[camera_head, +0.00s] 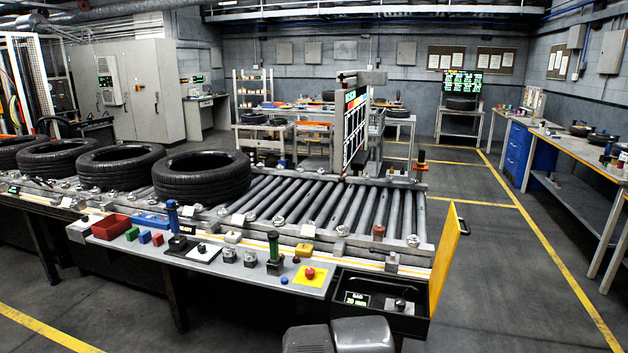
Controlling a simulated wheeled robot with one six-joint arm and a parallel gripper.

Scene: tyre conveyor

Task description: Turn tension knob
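A small dark knob (400,304) with a pale base sits in an open black box (415,322) at the right front end of the conveyor. I take it for the tension knob; no label confirms this. The box's yellow door (446,262) stands open on the right side. My gripper is not in view. Grey rounded parts at the bottom edge, just below the box, appear to be mine.
The roller conveyor (372,212) carries several black tyres, the nearest one (202,175) at its left. A control panel (222,262) with two upright levers and a red button (310,273) on yellow lies left of the box. Floor to the right is clear.

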